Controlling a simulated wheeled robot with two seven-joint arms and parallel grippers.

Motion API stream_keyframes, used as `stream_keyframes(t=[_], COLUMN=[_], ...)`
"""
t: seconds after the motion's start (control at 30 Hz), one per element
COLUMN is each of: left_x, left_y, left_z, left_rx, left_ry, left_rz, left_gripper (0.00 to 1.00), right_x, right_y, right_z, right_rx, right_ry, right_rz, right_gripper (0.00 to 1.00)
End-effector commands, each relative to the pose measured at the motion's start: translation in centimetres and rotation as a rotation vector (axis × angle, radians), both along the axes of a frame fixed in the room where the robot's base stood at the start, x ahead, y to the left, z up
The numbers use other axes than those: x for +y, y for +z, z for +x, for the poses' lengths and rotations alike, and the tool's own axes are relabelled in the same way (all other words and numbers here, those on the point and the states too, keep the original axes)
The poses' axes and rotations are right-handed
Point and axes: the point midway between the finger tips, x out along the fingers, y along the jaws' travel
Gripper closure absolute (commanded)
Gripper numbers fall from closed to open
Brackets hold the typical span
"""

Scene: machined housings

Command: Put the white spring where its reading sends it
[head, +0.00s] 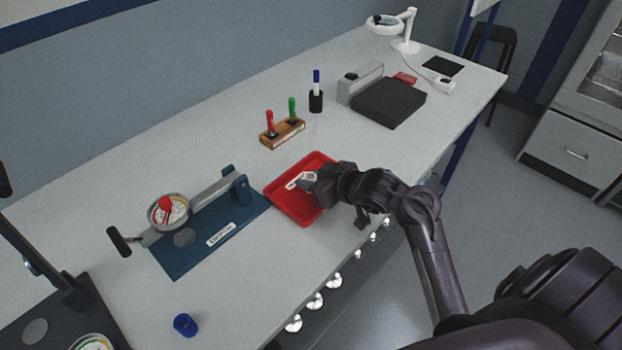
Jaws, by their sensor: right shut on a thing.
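My right gripper (306,181) is over the red tray (284,206), low and near its middle. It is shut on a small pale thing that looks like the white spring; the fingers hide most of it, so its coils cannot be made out. A white strip, perhaps a label, shows beside the fingertips in the tray. A blue tester (205,238) with a lever arm, a round dial (168,211) and a white name plate stands left of the tray. The dial's reading is too small to make out. My left gripper is not in view.
Behind the tray stand a wooden block (282,135) with red and green markers and a black cup (315,102).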

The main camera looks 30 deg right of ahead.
Motion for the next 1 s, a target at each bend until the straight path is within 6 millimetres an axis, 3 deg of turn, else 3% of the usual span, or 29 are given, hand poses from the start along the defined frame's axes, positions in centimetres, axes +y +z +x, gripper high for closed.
stream_keyframes(t=[0.07, 0.1, 0.23, 0.6, 0.77, 1.0], left_x=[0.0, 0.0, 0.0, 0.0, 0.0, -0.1], left_y=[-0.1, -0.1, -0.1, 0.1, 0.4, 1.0], left_z=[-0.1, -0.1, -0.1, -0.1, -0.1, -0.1], left_rx=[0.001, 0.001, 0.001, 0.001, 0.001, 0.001], left_ry=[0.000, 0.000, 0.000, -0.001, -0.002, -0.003], left_rz=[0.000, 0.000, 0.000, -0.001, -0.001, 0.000], left_gripper=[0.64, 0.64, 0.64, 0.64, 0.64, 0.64], right_x=[0.0, 0.0, 0.0, -0.1, -0.9, -2.4], right_y=[-0.3, -0.3, -0.3, 0.2, 1.4, 3.9], right_z=[0.0, 0.0, 0.0, -0.1, -2.2, -6.5], right_rx=[0.001, 0.000, 0.001, 0.001, 0.001, 0.002], right_ry=[0.000, 0.000, 0.000, 0.000, -0.001, -0.001], right_rz=[0.000, 0.000, 0.000, 0.000, -0.005, -0.004], right_gripper=[1.00, 0.70, 0.53, 0.52, 0.52, 0.52])
